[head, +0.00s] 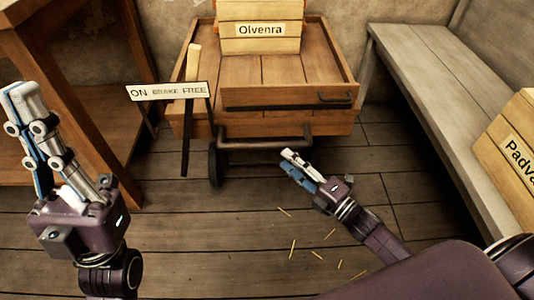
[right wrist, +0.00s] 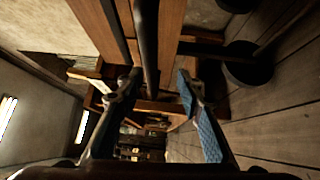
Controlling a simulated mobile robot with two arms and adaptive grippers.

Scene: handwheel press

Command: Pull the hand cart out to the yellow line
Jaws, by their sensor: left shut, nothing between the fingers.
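The wooden hand cart (head: 290,124) stands against the back wall, carrying a crate labelled Olvenra (head: 260,40). Its dark handle bar (head: 265,143) runs across the front, low down. My right gripper (head: 287,161) is just in front of that bar, near its right part. In the right wrist view its fingers are spread, with a dark bar (right wrist: 146,45) reaching in between them; I cannot tell whether they touch it. My left gripper (head: 22,98) is shut and empty, raised at the far left, away from the cart. I see no yellow line.
A brake sign (head: 167,91) reading ON, BRAKE, FREE stands at the cart's left with a pale-topped lever (head: 193,65). A wooden bench or table (head: 108,60) is at left, a grey bench (head: 430,100) at right with a crate (head: 510,150). Straw bits lie on open floor.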

